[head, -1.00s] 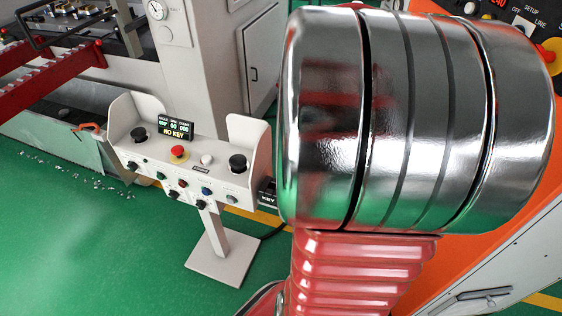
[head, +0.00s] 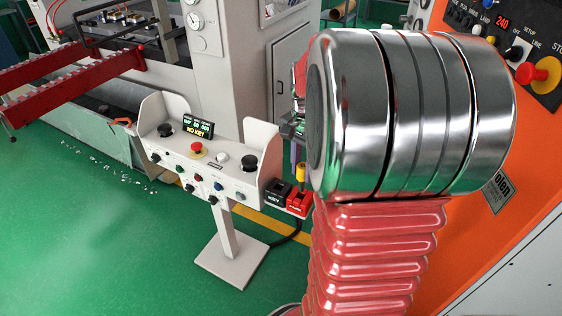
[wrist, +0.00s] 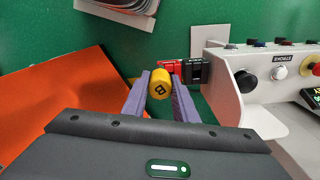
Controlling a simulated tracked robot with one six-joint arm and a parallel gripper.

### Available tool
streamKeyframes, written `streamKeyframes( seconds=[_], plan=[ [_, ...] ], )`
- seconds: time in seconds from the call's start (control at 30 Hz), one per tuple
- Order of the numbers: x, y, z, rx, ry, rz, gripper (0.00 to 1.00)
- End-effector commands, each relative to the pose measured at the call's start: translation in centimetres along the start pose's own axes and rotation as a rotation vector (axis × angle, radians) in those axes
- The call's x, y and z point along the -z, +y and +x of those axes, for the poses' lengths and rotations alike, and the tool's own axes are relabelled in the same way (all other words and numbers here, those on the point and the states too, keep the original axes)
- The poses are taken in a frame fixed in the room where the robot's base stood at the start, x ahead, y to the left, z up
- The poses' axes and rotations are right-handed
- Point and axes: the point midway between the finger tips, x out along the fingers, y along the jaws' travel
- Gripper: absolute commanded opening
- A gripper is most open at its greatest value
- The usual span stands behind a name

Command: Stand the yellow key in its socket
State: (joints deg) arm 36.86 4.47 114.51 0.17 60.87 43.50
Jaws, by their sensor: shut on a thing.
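The yellow key (wrist: 160,83), marked B on its end, sits between the two purple fingers of my gripper (wrist: 160,87) in the wrist view. My gripper is shut on it. In the head view the yellow key (head: 300,172) shows just left of my arm, above a red block (head: 299,202) in the picture. I cannot tell whether it touches the block. A black box marked KEY (head: 275,194) is beside the red block, on the console's right side. Most of my gripper is hidden behind my arm in the head view. Any socket opening is too small to make out.
The pale console (head: 210,172) stands on a post, with knobs, a red button and a display reading NO KEY (head: 198,130). An orange cabinet (head: 478,150) stands close on the right. Green floor lies open at lower left.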

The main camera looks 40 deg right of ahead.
Motion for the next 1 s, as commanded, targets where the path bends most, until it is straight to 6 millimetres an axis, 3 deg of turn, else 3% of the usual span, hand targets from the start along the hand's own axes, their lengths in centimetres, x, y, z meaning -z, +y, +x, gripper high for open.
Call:
streamKeyframes(
  seconds=[0.27, 0.6, 0.8, 1.0],
  plan=[
    [-3.9, -7.2, 1.9, -0.001, -0.003, -0.356, 0.02],
    [-11.6, -16.1, 4.9, -0.001, -0.005, -0.852, 0.02],
    [-17.3, -20.4, 6.9, -0.001, -0.006, -1.141, 0.02],
    [-21.8, -22.9, 8.4, -0.001, -0.006, -1.35, 0.02]
  ],
)
